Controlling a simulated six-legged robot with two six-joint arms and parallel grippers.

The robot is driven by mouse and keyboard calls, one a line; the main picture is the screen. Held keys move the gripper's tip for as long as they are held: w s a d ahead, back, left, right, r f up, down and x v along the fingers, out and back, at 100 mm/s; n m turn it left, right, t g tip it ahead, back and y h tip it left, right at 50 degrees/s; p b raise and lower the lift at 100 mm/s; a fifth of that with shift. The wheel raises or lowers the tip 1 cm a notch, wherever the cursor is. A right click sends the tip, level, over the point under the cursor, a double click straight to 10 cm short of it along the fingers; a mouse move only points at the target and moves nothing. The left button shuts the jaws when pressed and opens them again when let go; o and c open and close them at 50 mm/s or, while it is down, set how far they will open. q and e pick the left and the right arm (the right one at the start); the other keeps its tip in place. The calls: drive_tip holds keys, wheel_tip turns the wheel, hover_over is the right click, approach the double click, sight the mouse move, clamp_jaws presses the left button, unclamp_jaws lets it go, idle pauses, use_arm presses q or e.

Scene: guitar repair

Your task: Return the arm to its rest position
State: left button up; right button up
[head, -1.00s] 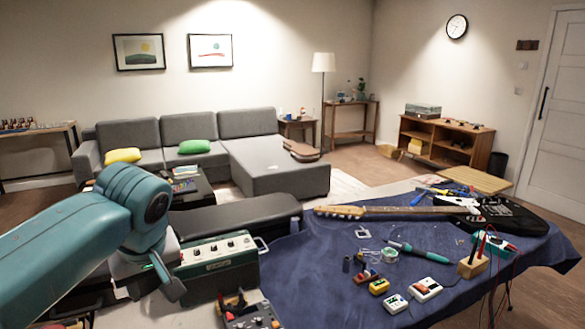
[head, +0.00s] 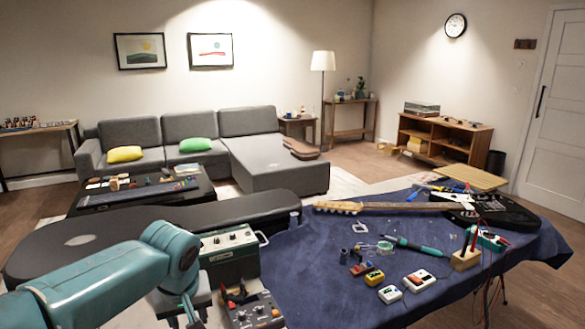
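My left arm comes in from the lower left in the head view, with its teal wrist in front of the green amplifier box (head: 231,255). My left gripper (head: 190,315) is at the bottom edge, mostly cut off, and its fingers cannot be made out well. It is left of the grey pedal with knobs (head: 254,312). I see nothing held in it. My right arm and gripper are not in view. The electric guitar (head: 480,211) lies on the blue cloth (head: 310,275) with its neck pointing left.
Small pedals (head: 418,281), a teal soldering iron (head: 415,246) and a wooden block with probes (head: 465,260) lie on the cloth. A black guitar case (head: 110,238) lies behind my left arm. The air above the table's middle is clear.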

use_arm(q)
drive_tip(key=s+d+f+m+g+h+p, duration=0.1)
drive_tip(key=s+d+f, duration=0.15)
drive_tip(key=f, duration=0.55)
drive_tip(key=s+d+f+m+h+p, duration=0.1)
drive_tip(key=s+d+f+h, duration=0.15)
drive_tip(key=f, duration=0.55)
drive_tip(key=s+d+f+m+g+h+p, duration=0.1)
drive_tip(key=s+d+f, duration=0.1)
drive_tip(key=s+f, duration=0.35)
drive_tip(key=s+f+p, duration=0.1)
drive_tip(key=s+f, duration=0.9)
drive_tip(key=s, duration=0.5)
drive_tip(key=shift+d+f+g+h, duration=0.25)
drive_tip(key=shift+d+g+h, duration=0.1)
drive_tip(key=shift+d, duration=0.1)
